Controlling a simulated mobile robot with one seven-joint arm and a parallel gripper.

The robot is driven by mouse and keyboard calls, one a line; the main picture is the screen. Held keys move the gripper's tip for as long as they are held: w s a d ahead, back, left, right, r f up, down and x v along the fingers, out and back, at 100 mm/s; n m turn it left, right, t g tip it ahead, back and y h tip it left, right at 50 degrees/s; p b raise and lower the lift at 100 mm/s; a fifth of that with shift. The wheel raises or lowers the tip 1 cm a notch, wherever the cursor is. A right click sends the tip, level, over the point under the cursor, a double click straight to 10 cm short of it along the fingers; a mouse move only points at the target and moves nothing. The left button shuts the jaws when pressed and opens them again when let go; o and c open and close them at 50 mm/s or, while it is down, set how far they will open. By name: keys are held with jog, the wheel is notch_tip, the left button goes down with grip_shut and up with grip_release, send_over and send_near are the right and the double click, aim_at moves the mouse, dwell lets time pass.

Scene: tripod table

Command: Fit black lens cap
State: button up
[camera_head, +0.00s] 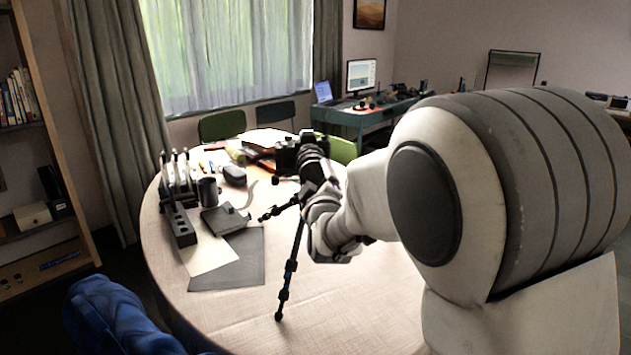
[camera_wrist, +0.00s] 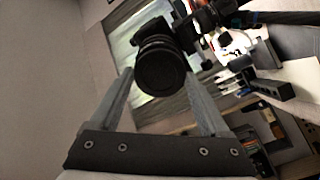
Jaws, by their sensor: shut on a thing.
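A black camera (camera_head: 287,156) stands on a tripod (camera_head: 290,262) on the round table, its lens (camera_head: 312,158) toward my arm. In the wrist view the lens (camera_wrist: 156,47) points at my gripper (camera_wrist: 158,80). The black lens cap (camera_wrist: 161,77) is a dark round disc between my fingertips, which are shut on its sides. It lines up with the lens front and looks at or against it; I cannot tell whether it is seated or a small gap remains. In the head view my wrist and the camera hide the cap.
The round table (camera_head: 335,310) has clear cloth at the front. A dark grey mat (camera_head: 240,270), a black plate-like item (camera_head: 224,219), a dark mug (camera_head: 208,190) and a rack (camera_head: 178,180) lie left of the tripod. A blue chair (camera_head: 110,318) stands at the front left.

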jog(key=shift+w+a, duration=0.1)
jog(key=shift+w, duration=0.4)
dwell(1.2)
jog(key=o, duration=1.3)
jog(key=shift+s+d+b, duration=0.2)
jog(key=shift+s+b, duration=0.05)
jog(key=shift+s, duration=0.9)
jog(key=shift+s+d+b, duration=0.15)
jog(key=shift+s+b, duration=0.1)
jog(key=shift+s, duration=0.95)
jog(key=shift+s+d+b, duration=0.2)
jog(key=shift+s+b, duration=0.05)
jog(key=shift+s, duration=0.9)
